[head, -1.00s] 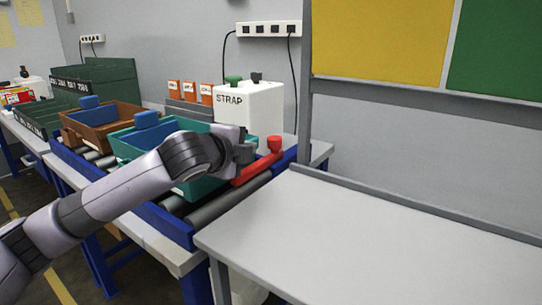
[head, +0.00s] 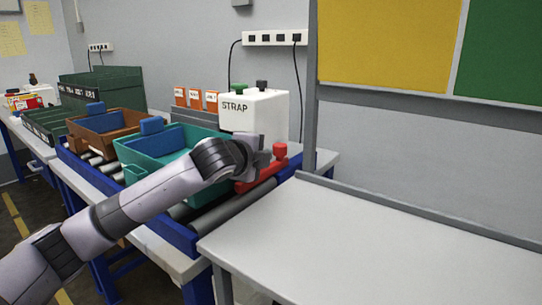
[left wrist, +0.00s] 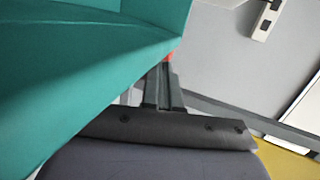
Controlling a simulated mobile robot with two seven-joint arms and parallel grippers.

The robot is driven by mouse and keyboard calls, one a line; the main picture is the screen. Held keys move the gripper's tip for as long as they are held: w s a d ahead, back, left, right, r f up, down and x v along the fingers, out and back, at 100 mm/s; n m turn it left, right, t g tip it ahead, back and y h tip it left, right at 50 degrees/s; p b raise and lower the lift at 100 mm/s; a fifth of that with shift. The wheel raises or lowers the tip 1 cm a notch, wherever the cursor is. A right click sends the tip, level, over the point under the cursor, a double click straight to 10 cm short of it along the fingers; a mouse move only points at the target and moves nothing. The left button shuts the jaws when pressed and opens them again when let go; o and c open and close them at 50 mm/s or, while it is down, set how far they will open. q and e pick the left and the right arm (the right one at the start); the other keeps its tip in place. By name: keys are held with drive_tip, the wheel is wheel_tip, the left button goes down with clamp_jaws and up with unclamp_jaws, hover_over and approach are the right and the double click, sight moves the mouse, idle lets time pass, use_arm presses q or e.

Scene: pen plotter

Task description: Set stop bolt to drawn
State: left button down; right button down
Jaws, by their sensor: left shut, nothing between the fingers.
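The red stop bolt shows in the head view as a low red bar (head: 262,178) across the near end of the roller conveyor, with an upright red knob (head: 280,151) at its right end. My left gripper (head: 266,158) is just left of the knob, over the bar, and hides part of it. I cannot tell whether it touches the knob. In the left wrist view the fingers (left wrist: 163,88) are together and empty, with a small red patch (left wrist: 169,57) beyond their tips. My right gripper is not in view.
A teal bin (head: 140,165) with a blue block stands on the rollers beside my left arm, and its wall fills the left wrist view's left. A brown bin (head: 85,140) is behind it. The white STRAP box (head: 262,112) stands beyond the bolt. The grey table (head: 370,240) is bare.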

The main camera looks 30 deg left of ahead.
sight(277, 152)
use_arm(q)
drive_tip(key=x, duration=0.3)
drive_tip(key=shift+w, duration=0.1)
drive_tip(key=shift+w+f, duration=0.2)
drive_tip(key=shift+w, duration=0.4)
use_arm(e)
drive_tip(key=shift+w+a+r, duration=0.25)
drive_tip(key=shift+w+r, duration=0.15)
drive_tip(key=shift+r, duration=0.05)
